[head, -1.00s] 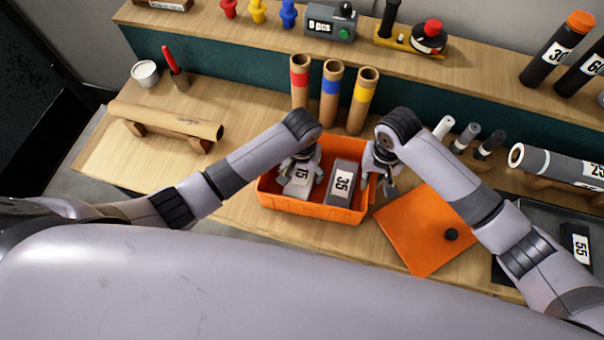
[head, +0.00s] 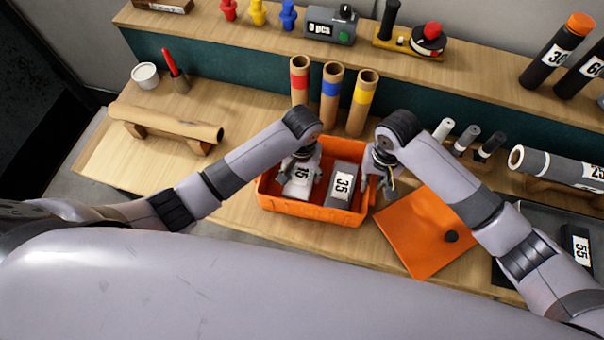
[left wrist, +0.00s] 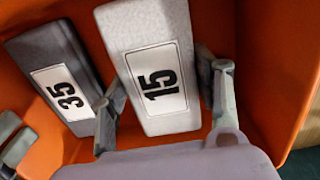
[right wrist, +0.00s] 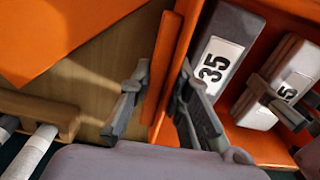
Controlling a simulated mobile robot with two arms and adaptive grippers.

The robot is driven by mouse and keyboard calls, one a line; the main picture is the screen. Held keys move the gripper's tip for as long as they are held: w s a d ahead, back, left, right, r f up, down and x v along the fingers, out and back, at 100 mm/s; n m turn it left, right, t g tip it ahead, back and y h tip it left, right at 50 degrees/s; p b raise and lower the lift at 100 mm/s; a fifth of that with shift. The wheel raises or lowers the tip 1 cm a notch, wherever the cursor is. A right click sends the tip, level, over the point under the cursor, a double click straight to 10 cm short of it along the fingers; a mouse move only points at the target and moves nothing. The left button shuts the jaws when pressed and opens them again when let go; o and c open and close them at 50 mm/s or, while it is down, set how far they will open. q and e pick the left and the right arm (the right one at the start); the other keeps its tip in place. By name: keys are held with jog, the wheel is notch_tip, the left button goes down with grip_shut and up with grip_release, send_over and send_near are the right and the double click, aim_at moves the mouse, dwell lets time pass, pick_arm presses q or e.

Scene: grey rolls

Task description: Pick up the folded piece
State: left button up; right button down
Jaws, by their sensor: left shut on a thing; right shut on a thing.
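Two folded grey pieces lie side by side in an orange box (head: 295,208). The light grey one, labelled 15 (head: 300,186), is on the left in the head view. The darker one, labelled 35 (head: 342,184), lies to its right. My left gripper (head: 298,178) is in the box, shut on the piece labelled 15, with a finger on each side; the left wrist view shows this piece (left wrist: 145,25) between the fingers (left wrist: 165,95). My right gripper (head: 378,188) is shut on the box's right wall, which shows between its fingers (right wrist: 155,105) in the right wrist view.
An orange plate with a black knob (head: 420,235) lies right of the box. Three cardboard tubes with coloured bands (head: 331,95) stand behind it. A tube on a wooden cradle (head: 165,120) is at the left. A grey roll (head: 560,165) lies at the right.

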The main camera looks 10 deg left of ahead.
aim_at(302, 172)
pick_arm(q)
notch_tip(302, 172, up, 16)
jog(key=shift+r, duration=0.2)
pick_arm(e)
jog(key=c, duration=1.4)
grip_release()
jog(key=shift+r, duration=0.15)
notch_tip(302, 172, up, 12)
jog(key=shift+f, duration=0.1)
